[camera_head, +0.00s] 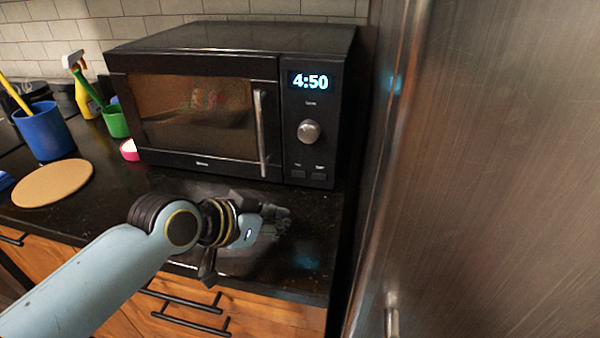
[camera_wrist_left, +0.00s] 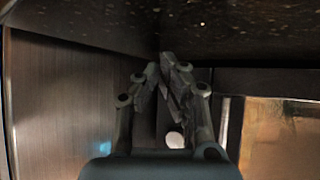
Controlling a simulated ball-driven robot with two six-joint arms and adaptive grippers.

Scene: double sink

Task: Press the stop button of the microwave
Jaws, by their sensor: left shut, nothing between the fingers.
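The black microwave (camera_head: 190,50) stands on the dark counter, with its door shut and its display (camera_head: 311,82) reading 4:50. Its panel has a round silver knob (camera_head: 309,131) and two small buttons below it, a left button (camera_head: 298,174) and a right button (camera_head: 319,177). Their labels are too small to read. My left gripper (camera_head: 284,213) is shut and empty, in front of the microwave and lower in the picture than the buttons. In the left wrist view the gripper (camera_wrist_left: 168,66) points toward the counter and panel base. The knob (camera_wrist_left: 175,140) shows between its fingers; the buttons are not discernible there.
A tall metal-faced appliance (camera_head: 490,150) stands close on the right. The microwave door's vertical handle (camera_head: 261,130) is left of the panel. A blue cup (camera_head: 45,131), a green cup (camera_head: 116,122) and a round tan board (camera_head: 53,183) are at the left.

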